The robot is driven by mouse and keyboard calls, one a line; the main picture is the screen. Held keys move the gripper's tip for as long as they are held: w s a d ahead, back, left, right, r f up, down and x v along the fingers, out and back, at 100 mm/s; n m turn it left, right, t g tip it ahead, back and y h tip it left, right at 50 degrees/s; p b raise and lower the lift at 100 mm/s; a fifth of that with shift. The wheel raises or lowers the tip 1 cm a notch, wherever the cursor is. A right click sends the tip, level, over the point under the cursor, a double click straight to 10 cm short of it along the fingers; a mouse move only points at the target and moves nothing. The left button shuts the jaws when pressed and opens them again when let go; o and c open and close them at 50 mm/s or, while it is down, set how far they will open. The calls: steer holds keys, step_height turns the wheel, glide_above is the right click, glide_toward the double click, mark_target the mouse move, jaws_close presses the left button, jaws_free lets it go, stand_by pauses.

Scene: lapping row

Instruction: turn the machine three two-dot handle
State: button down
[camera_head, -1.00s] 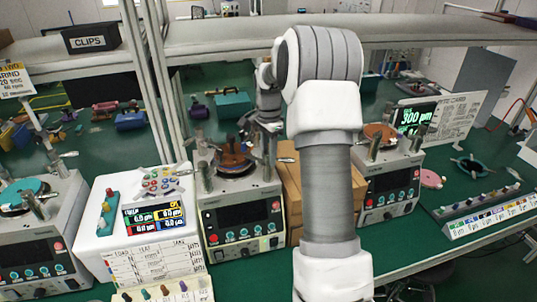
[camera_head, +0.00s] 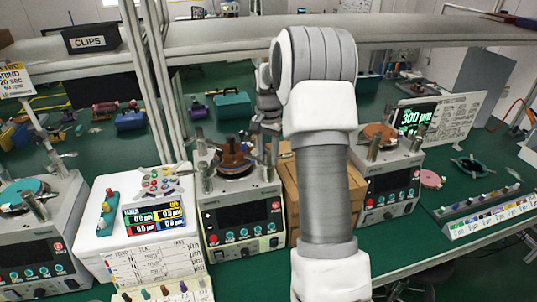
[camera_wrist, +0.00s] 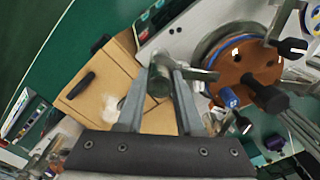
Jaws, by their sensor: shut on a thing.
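The middle machine (camera_head: 240,215) is a grey box with a dark screen, a row of knobs and a copper-brown round plate on top. The plate also shows in the wrist view (camera_wrist: 245,68). My gripper (camera_wrist: 160,98) is shut on a grey handle (camera_wrist: 160,80) beside the plate, at the machine's right edge. The handle is a short upright cylinder with a flat lever reaching right toward the plate. In the head view my gripper (camera_head: 264,140) is small and partly hidden behind my arm. No dots on the handle can be made out.
Another similar machine (camera_head: 390,185) is further right, and one with a teal plate (camera_head: 22,195) is at left. A shelf beam (camera_head: 220,35) crosses above.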

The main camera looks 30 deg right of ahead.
mark_target(268, 153)
steer(key=shift+w+r, duration=0.1)
steer(key=shift+r, duration=0.05)
steer(key=c, duration=0.8)
jaws_free()
steer(key=shift+c, duration=0.2)
step_height(268, 153, up, 17)
steer(key=shift+r, duration=0.2)
